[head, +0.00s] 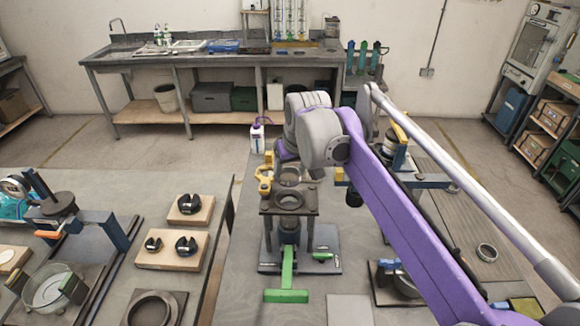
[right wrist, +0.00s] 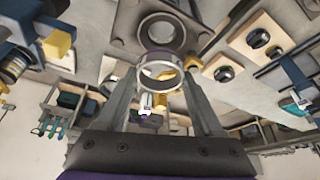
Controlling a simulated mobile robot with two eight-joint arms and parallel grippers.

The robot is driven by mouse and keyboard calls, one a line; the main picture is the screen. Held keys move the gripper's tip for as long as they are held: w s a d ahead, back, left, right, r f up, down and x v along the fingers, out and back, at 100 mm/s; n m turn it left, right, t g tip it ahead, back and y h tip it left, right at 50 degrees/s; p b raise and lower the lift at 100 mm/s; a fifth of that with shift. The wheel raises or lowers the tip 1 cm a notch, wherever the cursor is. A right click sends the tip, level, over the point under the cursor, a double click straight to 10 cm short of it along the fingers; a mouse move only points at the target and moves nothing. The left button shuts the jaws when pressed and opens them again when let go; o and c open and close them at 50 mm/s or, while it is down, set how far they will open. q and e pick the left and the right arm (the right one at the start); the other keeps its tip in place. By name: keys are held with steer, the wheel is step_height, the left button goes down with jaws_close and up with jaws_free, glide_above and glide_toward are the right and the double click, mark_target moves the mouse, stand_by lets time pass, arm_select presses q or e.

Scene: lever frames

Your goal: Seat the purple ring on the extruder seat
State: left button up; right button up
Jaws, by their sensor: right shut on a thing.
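The purple ring (right wrist: 158,57) shows in the right wrist view between the fingers of my right gripper (right wrist: 160,76). It has a purple band and a pale rim, and its opening is visible. My right gripper is shut on it. The extruder seat (right wrist: 186,34) is a dark round opening in a plate, seen past the ring and apart from it in that view. In the head view the seat (head: 289,209) tops the extruder stand, with my right gripper (head: 289,172) just above and behind it. The ring is hard to make out there. My left gripper is not in view.
The extruder stand has a green handle (head: 286,296) at its front. A yellow fixture (head: 264,180) stands close left of the seat. Wooden blocks with black rings (head: 171,250) lie on the left table.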

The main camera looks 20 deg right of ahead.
step_height(320, 180, down, 4)
steer(key=shift+r+b, duration=0.1)
steer(key=shift+b, duration=0.65)
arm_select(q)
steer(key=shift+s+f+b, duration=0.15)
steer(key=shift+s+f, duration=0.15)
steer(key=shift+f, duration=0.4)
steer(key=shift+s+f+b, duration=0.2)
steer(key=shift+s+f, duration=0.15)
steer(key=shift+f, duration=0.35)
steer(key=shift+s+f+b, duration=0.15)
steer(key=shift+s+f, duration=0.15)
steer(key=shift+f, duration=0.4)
arm_select(e)
steer(key=shift+f, duration=1.25)
steer(key=shift+w, duration=0.1)
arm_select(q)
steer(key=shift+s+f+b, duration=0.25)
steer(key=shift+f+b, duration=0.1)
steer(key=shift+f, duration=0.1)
arm_select(e)
steer(key=shift+s+f, duration=0.2)
steer(key=shift+f, duration=0.6)
